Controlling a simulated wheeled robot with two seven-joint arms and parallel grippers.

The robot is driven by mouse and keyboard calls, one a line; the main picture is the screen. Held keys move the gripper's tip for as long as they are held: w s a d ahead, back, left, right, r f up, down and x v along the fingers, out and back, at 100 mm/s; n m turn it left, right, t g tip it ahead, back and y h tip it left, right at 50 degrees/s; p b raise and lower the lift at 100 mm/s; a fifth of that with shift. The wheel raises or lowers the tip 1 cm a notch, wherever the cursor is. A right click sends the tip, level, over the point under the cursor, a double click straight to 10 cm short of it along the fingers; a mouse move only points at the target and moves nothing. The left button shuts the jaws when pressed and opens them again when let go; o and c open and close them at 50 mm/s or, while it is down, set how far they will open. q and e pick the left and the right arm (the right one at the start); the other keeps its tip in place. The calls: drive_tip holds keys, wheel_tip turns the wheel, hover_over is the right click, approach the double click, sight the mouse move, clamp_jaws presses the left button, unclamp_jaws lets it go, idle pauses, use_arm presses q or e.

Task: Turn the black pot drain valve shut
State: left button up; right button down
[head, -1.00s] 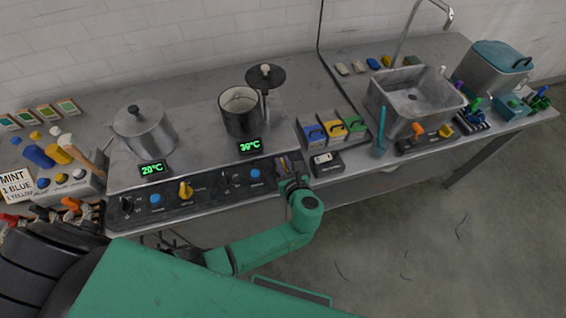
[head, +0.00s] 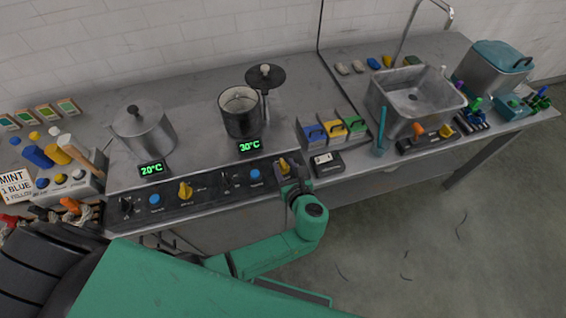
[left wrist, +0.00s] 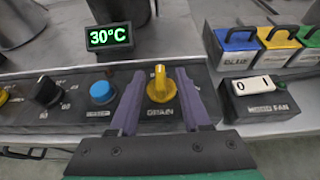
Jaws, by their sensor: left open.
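The black pot (head: 240,112) stands on the raised counter behind a green 30°C display (head: 250,146). Its drain valve is a yellow knob (head: 284,166) at the right end of the black control panel. In the left wrist view the yellow knob (left wrist: 160,85) sits above the label DRAIN, its handle pointing up, roughly in line with the fingers. My left gripper (head: 293,180) is open at the knob. In the left wrist view its two purple fingers (left wrist: 160,92) stand on either side of the knob; contact cannot be told. My right gripper is not in view.
A blue button (left wrist: 101,92) and a black dial (left wrist: 46,92) are left of the knob. A fan switch box (left wrist: 262,97) is close on the right, with blue, yellow and green boxes (head: 333,129) behind. A steel pot (head: 145,133) and another yellow knob (head: 185,190) are further left.

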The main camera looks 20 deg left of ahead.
use_arm(q)
drive_tip(key=b+v, duration=0.1)
drive_tip(key=v, duration=1.1)
drive_tip(key=shift+d, duration=0.15)
drive_tip(key=shift+s, duration=0.1)
drive_tip(key=s+a+f+n+g+h, duration=0.1)
drive_tip(key=s+a+f+n+g, duration=0.15)
drive_tip(key=f, duration=0.75)
drive_tip(key=s+a+f+n+g+h, duration=0.2)
drive_tip(key=a+f+n+g, duration=0.15)
drive_tip(key=f, duration=0.65)
drive_tip(key=s+a+f+n+g+h, duration=0.1)
drive_tip(key=s+a+f+n+g, duration=0.2)
drive_tip(key=f, duration=0.7)
drive_tip(key=s+a+f+n+h, duration=0.1)
drive_tip(key=s+a+f+n, duration=0.5)
drive_tip(key=s+n, duration=0.3)
drive_tip(key=s+a+f+n+g+h+b, duration=0.1)
drive_tip(key=s+a+f+n+h, duration=0.1)
drive_tip(key=s+a+f+n, duration=0.4)
drive_tip(key=s+n, duration=0.3)
drive_tip(key=shift+a, duration=0.1)
